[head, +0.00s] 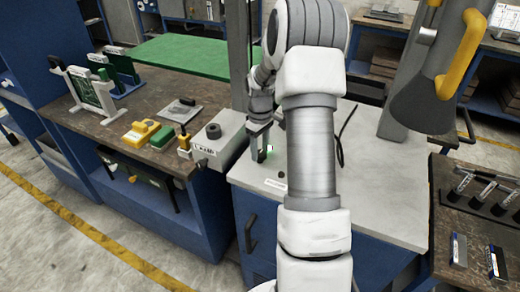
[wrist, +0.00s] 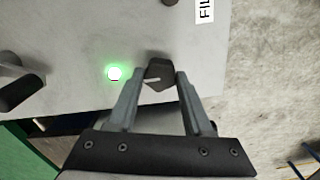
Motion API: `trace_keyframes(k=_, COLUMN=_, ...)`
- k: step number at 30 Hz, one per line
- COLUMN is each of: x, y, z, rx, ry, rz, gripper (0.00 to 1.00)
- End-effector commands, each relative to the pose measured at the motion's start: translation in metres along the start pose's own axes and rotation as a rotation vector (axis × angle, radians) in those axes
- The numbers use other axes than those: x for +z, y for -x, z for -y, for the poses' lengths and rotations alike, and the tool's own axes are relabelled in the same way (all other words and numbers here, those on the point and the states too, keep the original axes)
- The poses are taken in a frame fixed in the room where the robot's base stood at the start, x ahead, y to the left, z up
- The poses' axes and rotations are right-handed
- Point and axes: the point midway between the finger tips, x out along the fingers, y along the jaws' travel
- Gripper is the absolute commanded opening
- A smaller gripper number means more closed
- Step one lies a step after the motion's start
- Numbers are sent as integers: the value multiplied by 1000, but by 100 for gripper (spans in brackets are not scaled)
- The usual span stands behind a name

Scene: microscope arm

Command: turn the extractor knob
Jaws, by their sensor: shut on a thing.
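The knob (wrist: 158,74) is dark and faceted, with a pale pointer line on its face. It sits on a light grey panel in the wrist view, between my two fingertips. My gripper (wrist: 157,82) is shut on it. In the head view my gripper (head: 262,148) points down at the pale top of the blue cabinet, and my arm and fingers hide the knob there. A lit green lamp (wrist: 114,73) is just left of the knob in the wrist view.
Another dark handle (wrist: 20,92) is at the wrist view's left edge. A label reading "FIL" (wrist: 205,10) is cut off at the top. A grey box with a round black knob (head: 213,131) stands left of my gripper. A dark hood (head: 425,102) with yellow handles hangs at right.

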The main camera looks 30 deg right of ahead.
Motion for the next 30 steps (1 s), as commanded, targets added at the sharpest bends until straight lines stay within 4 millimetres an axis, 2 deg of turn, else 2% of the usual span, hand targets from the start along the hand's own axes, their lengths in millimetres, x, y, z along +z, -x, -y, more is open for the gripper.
trace_keyframes(k=2, x=0, y=0, z=0, rx=1, ry=3, rz=0, gripper=0)
trace_keyframes(k=3, x=0, y=0, z=0, rx=1, ry=3, rz=0, gripper=52)
trace_keyframes(k=8, x=0, y=0, z=0, rx=1, ry=2, rz=0, gripper=80)
trace_keyframes(k=16, x=0, y=0, z=0, rx=1, ry=0, rz=0, gripper=80)
trace_keyframes(k=20, x=0, y=8, z=0, rx=2, ry=0, rz=-1, gripper=80)
trace_keyframes(k=23, x=-1, y=23, z=-1, rx=4, ry=-1, rz=-3, gripper=80)
trace_keyframes(k=30, x=-1, y=80, z=-1, rx=5, ry=0, rz=-4, gripper=80)
